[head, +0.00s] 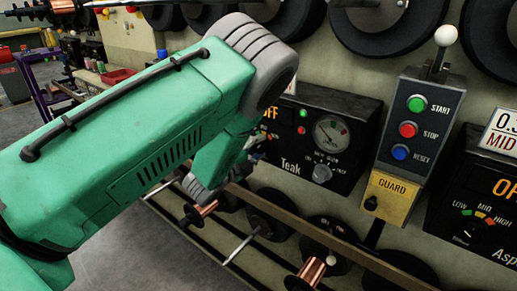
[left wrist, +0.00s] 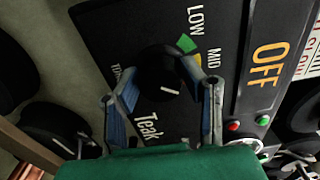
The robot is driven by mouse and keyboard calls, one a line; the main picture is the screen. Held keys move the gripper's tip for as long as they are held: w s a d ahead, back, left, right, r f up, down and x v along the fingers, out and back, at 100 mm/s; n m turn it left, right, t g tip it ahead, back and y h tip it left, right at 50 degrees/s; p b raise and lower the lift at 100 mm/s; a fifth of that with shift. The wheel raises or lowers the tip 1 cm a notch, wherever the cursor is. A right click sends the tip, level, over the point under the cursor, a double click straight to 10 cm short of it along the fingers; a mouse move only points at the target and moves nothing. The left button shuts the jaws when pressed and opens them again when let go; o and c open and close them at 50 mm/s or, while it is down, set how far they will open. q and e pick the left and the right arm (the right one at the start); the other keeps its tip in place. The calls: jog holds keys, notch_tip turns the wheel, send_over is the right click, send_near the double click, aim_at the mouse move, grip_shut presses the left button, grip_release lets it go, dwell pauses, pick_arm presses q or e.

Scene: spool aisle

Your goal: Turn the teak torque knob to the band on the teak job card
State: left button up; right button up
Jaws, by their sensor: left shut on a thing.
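The teak torque knob (left wrist: 158,68) is black with a white pointer mark, on the black Teak panel (left wrist: 115,30) in the left wrist view. My left gripper (left wrist: 161,90) has one finger on each side of the knob and is shut on it. The mark sits low on the knob's face and points right and slightly down in that view. A green LOW band and a yellow MID band show; a finger covers what lies below them. A white card with red print (left wrist: 311,62) is cut off at the right edge, unreadable. In the head view my arm hides the knob.
The Teak box (head: 345,112) also carries a gauge (head: 331,133) and a grey knob (head: 321,173). Right of it are a START/STOP/RESET box (head: 412,120) and a yellow GUARD box (head: 389,198). An Asp... panel (head: 478,215) and its MID card (head: 500,131) follow. Spools hang below.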

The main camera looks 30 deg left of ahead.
pick_arm(q)
jog(key=shift+d+f, duration=0.1)
dwell(0.3)
jog(key=o, duration=1.1)
jog(key=shift+o, duration=0.2)
jog(key=shift+w+f, duration=0.1)
jog(key=shift+w, duration=0.1)
jog(key=shift+s, duration=0.15)
jog(key=s, duration=1.1)
jog(key=shift+s+a, duration=0.35)
jog(key=shift+a, duration=0.1)
